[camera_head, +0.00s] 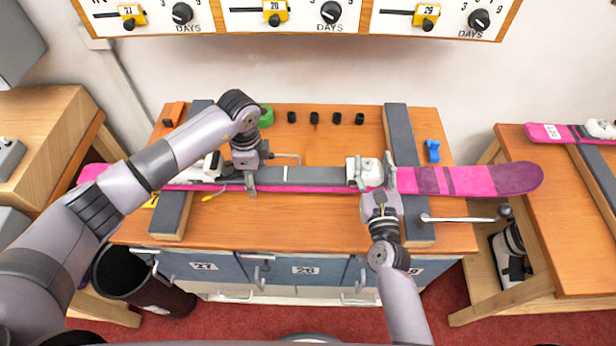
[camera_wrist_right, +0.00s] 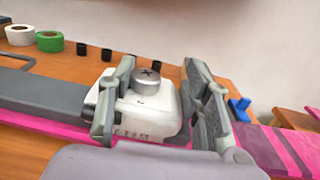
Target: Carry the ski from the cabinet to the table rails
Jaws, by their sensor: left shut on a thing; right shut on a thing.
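The pink and grey ski (camera_head: 470,180) with white bindings lies lengthwise across the table, over the two dark rails; from this angle I cannot tell whether it touches them. The left rail (camera_head: 172,215) and right rail (camera_head: 402,130) run front to back. My left gripper (camera_head: 250,178) is shut on the ski between the two bindings. My right gripper (camera_head: 377,180) is shut at the white binding (camera_head: 362,170) on the right. The right wrist view shows its fingers (camera_wrist_right: 160,105) around this binding (camera_wrist_right: 150,100), with the pink ski beneath.
The wooden table (camera_head: 310,225) has numbered blue drawers below. Green tape (camera_head: 266,117), several black pegs and a blue clamp (camera_head: 432,150) stand along its back. A metal lever (camera_head: 460,219) sticks out at right. A black bin (camera_head: 140,285) stands front left. Another bench (camera_head: 580,230) is at right.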

